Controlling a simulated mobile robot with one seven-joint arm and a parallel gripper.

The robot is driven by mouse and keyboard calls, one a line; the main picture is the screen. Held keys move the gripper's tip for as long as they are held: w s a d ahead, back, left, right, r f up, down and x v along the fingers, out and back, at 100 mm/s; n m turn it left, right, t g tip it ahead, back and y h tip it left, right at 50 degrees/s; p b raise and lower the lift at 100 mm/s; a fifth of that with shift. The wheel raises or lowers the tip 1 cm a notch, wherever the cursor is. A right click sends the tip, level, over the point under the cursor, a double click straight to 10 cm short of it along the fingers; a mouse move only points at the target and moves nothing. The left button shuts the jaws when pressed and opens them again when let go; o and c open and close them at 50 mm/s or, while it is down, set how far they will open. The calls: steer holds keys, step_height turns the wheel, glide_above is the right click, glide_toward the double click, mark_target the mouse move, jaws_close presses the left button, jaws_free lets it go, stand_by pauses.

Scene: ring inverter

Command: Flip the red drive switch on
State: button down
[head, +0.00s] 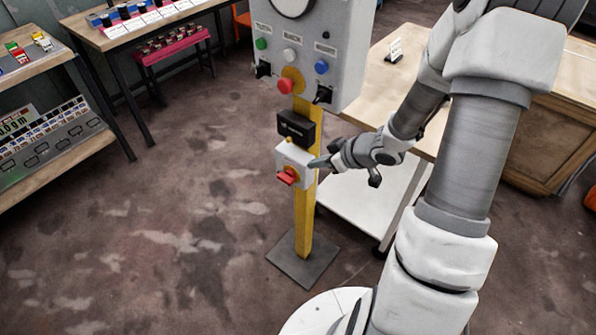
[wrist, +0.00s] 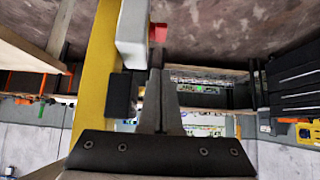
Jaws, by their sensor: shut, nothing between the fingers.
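The red drive switch (head: 287,177) sits on the front of a small white box (head: 300,157) on a yellow post (head: 303,215). In the wrist view the white box (wrist: 132,32) is at the top and the red switch (wrist: 158,32) juts from its right side. My gripper (head: 312,164) is shut and empty, its tips beside the right side of the white box in the head view. In the wrist view the fingertips (wrist: 155,70) are just below the red switch. I cannot tell whether they touch it or the box.
A black box (head: 296,128) is on the post just above the white box. Higher up is a grey panel (head: 335,50) with a red mushroom button (head: 285,86). A wooden table (head: 400,70) stands behind my arm. The floor left of the post is clear.

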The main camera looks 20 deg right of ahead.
steer(key=shift+a+f, duration=0.1)
steer(key=b, duration=0.5)
glide_above(288, 179)
steer(key=s+d, duration=0.2)
steer(key=f, duration=0.7)
steer(key=shift+s+a+f, duration=0.1)
steer(key=shift+a+f, duration=0.15)
step_height(288, 179, down, 2)
steer(key=shift+d+f+b, duration=0.1)
steer(key=shift+f+b, duration=0.1)
steer(key=shift+b, duration=0.1)
steer(key=shift+f, duration=0.45)
steer(key=shift+f+b, duration=0.2)
steer(key=shift+b, duration=0.15)
steer(key=shift+s+d+t, duration=0.1)
steer(key=shift+t, duration=0.2)
